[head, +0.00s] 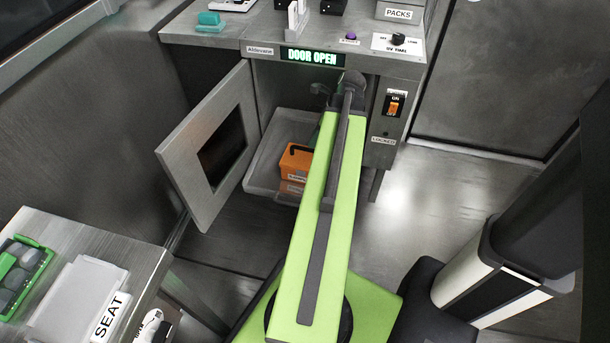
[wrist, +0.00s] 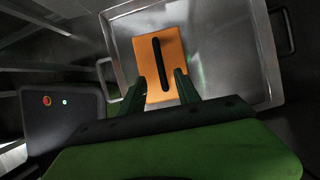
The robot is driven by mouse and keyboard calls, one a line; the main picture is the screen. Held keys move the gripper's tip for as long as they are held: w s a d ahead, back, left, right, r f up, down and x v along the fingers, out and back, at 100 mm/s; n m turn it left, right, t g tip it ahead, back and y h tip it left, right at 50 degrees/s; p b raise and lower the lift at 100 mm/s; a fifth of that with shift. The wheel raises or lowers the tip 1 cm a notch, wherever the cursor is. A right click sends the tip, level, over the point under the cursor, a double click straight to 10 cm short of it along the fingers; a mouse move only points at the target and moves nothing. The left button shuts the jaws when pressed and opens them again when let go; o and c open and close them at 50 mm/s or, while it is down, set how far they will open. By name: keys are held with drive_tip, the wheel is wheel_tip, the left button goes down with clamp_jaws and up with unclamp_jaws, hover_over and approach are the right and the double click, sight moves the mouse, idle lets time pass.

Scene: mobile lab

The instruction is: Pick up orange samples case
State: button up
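The orange samples case (head: 294,160) sits in a metal tray (head: 262,163) inside the open cabinet in the head view. It has a dark handle on top. In the wrist view the orange case (wrist: 174,50) lies in the tray (wrist: 235,50), with its black handle (wrist: 160,65) running lengthwise. My gripper (wrist: 161,82) shows there with its two fingers apart over the near part of the case, and nothing is between the fingertips but the view of the case. Whether the fingers touch it, I cannot tell. In the head view my arm hides the gripper and part of the case.
The cabinet door (head: 212,145) stands open at left, under a lit "DOOR OPEN" sign (head: 312,57). The worktop (head: 235,32) above the opening holds small items. A side bench (head: 60,235) with a "SEAT" label is at lower left. Floor at right is clear.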

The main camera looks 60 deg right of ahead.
sight(309, 149)
drive_tip(key=shift+w+f, duration=0.15)
drive_tip(key=shift+f, duration=0.5)
drive_tip(key=shift+r, duration=0.15)
drive_tip(key=b+x, duration=0.5)
drive_tip(key=shift+w, duration=0.15)
clamp_jaws()
idle(0.6)
